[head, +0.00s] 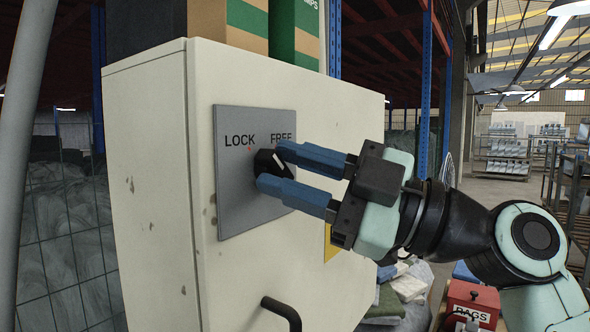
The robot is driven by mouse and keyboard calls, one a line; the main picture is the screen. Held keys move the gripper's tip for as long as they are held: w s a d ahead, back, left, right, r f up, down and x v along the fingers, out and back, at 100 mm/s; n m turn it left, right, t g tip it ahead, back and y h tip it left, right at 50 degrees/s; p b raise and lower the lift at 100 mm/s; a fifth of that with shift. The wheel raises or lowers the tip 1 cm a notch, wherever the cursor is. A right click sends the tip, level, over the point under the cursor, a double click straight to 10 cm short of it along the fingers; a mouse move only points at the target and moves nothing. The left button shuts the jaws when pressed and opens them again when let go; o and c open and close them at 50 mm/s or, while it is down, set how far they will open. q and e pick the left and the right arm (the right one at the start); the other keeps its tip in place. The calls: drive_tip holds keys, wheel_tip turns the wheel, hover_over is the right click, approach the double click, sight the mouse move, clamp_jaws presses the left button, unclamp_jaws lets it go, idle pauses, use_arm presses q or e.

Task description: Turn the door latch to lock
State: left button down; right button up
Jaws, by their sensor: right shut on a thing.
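The door latch is a black knob (265,163) on a grey plate (233,195) marked LOCK on the left and FREE on the right. The plate is fixed to the face of a cream cabinet (160,190). My right gripper (268,168) comes in from the right, its two blue fingers shut on the knob, one above and one below. The fingers hide part of the knob, so its exact pointing direction is hard to tell. A small red mark shows just below the word LOCK. My left gripper is not in view.
A black handle (283,312) sticks out low on the cabinet face. Boxes (293,35) stand on top of the cabinet. A red RAGS box (472,303) is at the lower right. A wire mesh fence (65,240) stands at the left.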

drive_tip(key=shift+r, duration=0.1)
drive_tip(key=o, duration=1)
drive_tip(key=shift+o, duration=0.2)
drive_tip(key=shift+d, duration=0.1)
drive_tip(key=shift+d+f, duration=0.25)
drive_tip(key=shift+d, duration=0.05)
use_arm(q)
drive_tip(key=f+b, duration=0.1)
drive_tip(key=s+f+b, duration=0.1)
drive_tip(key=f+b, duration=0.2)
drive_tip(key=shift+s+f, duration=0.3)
use_arm(e)
drive_tip(key=v, duration=1.2)
drive_tip(key=shift+s+d, duration=0.2)
drive_tip(key=shift+s, duration=0.1)
drive_tip(key=shift+w+f, duration=0.1)
drive_tip(key=shift+f, duration=0.05)
